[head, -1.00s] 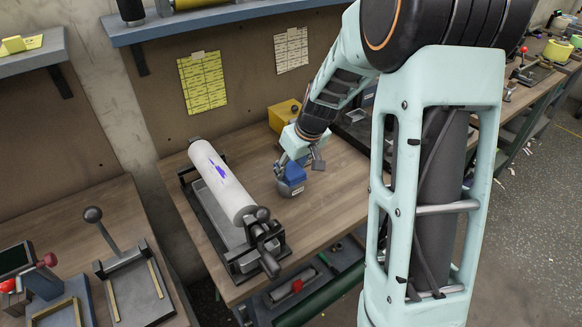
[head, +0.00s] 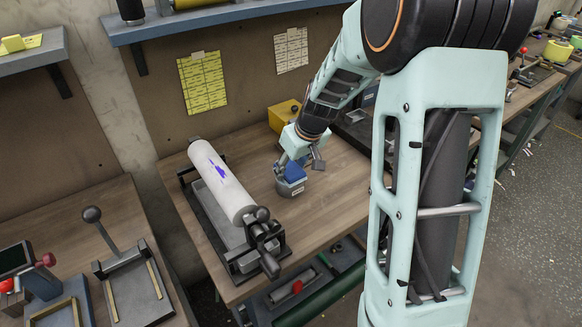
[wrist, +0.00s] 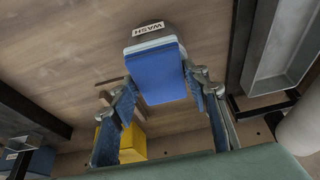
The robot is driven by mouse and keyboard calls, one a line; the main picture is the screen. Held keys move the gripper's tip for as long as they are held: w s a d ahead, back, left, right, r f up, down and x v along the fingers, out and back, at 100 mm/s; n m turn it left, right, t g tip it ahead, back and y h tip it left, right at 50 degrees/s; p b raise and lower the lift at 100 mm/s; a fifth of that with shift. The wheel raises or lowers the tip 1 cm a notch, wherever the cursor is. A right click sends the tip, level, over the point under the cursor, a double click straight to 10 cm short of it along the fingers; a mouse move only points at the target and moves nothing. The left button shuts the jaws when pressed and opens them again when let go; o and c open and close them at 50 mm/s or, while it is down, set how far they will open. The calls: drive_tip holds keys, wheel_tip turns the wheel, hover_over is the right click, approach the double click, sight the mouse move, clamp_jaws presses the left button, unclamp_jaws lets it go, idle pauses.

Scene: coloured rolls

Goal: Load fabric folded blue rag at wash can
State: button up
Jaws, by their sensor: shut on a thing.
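The folded blue rag (wrist: 158,72) fills the space between my fingertips in the wrist view. It also shows in the head view (head: 296,173). My gripper (wrist: 163,88) is shut on the rag, with one finger along each side. In the head view my gripper (head: 298,162) points down over the bench. The wash can (head: 291,188), a small grey can with a light label, stands on the bench directly under the rag. Its WASH label (wrist: 148,29) shows in the wrist view. The rag hides the can's opening, and I cannot tell how deep the rag sits.
A white roll (head: 222,183) with a blue-purple stain lies in a metal roller stand left of the can. A yellow box (head: 284,114) stands behind my gripper. Bare wooden bench (head: 325,210) lies in front and to the right of the can.

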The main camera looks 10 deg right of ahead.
sight(291, 170)
drive_tip(key=shift+f, duration=0.1)
drive_tip(key=shift+r+p, duration=2.05)
drive_tip(key=shift+r, duration=1.5)
drive_tip(key=s+f+m+h+p, duration=0.1)
drive_tip(key=s+m+p, duration=0.3)
drive_tip(key=s, duration=0.6)
drive_tip(key=shift+s+m+h+p, duration=0.15)
drive_tip(key=shift+m+h+p, duration=0.2)
drive_tip(key=shift+p, duration=0.55)
